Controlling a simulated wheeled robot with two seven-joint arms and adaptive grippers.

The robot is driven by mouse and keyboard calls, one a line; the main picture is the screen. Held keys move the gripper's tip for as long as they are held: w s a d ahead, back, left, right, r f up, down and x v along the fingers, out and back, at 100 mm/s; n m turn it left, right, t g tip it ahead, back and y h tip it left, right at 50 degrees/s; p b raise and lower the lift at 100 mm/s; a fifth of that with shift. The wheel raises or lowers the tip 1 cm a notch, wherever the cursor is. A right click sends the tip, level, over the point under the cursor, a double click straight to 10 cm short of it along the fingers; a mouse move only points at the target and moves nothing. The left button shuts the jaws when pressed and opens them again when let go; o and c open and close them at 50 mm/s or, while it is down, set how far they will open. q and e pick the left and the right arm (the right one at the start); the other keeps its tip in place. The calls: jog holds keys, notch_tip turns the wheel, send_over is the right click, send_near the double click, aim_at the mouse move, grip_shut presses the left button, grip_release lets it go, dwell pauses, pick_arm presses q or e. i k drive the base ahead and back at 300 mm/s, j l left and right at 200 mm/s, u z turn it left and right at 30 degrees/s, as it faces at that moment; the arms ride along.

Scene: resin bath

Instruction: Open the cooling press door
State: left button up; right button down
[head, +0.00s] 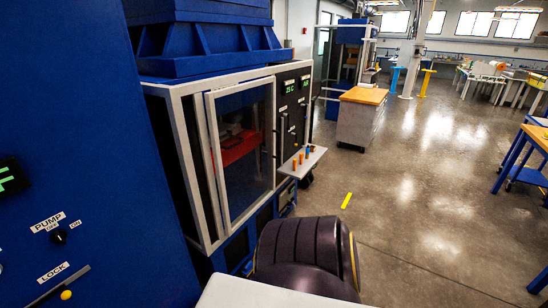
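A glass door in a pale frame (221,170) is on the front of a pale-framed press cabinet (186,160), left of centre. A red block (238,147) shows through the glass. The door stands close to the cabinet front; I cannot tell whether it is fully shut or slightly ajar. To its right are dark control panels (292,100) with green displays, one reading about 25 C, and thin upright dark bars. Neither of my grippers is in view. A dark rounded part and a pale part, probably mine, hide the floor in front of the cabinet.
A blue cabinet (95,130) with PUMP and LOCK controls stands close at the left. A small white shelf (311,161) with orange and blue pieces juts out past the door. A wood-topped cart (361,118) stands farther back. A blue table (525,160) is at right. Open floor (420,200) lies between.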

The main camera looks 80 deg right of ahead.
aim_at(209, 97)
jog(key=z, duration=2.3)
